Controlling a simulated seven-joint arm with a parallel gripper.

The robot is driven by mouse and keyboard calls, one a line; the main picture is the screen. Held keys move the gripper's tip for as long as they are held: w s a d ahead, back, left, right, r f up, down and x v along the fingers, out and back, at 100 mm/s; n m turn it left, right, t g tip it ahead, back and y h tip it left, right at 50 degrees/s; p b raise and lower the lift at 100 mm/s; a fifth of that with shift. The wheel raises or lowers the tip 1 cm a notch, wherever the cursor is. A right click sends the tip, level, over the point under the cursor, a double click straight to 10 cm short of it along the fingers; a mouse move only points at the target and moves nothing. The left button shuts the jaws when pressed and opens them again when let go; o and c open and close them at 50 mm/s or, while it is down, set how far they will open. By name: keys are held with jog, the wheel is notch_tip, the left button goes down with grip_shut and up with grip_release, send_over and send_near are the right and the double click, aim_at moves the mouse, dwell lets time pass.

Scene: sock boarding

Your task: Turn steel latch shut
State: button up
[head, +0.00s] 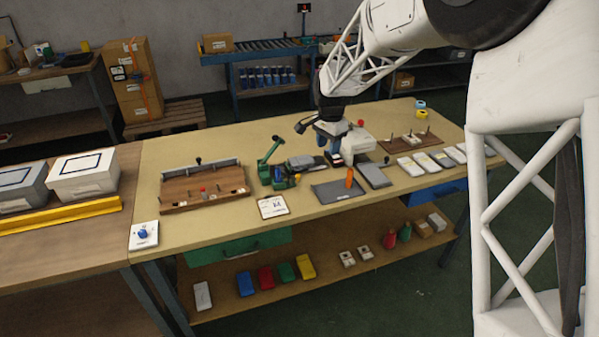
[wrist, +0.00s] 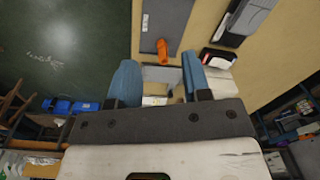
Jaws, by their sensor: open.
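I cannot pick out the steel latch for certain. A wooden board (head: 180,192) on the left part of the bench carries a grey metal bar (head: 190,170) along its back edge, with a black knob (head: 198,161) near the bar and small fittings in front. My gripper (head: 336,150) is over the middle of the bench, well to the right of that board. In the wrist view its two blue fingers (wrist: 160,82) are apart. A grey block shows between or beyond them; I cannot tell its distance. No contact is visible.
A green lever press (head: 268,165) stands between the board and my gripper. An orange cylinder (head: 349,177) stands on a dark mat (head: 330,192); it also shows in the wrist view (wrist: 163,50). Grey and white cases lie to the right. A white card (head: 272,207) lies near the front edge.

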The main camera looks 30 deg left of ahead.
send_over(298, 175)
jog(key=shift+m, duration=0.4)
notch_tip(298, 175, down, 7)
jog(key=shift+a+f, duration=0.1)
jog(key=shift+f, duration=0.05)
jog(key=shift+f, duration=3.9)
grip_shut()
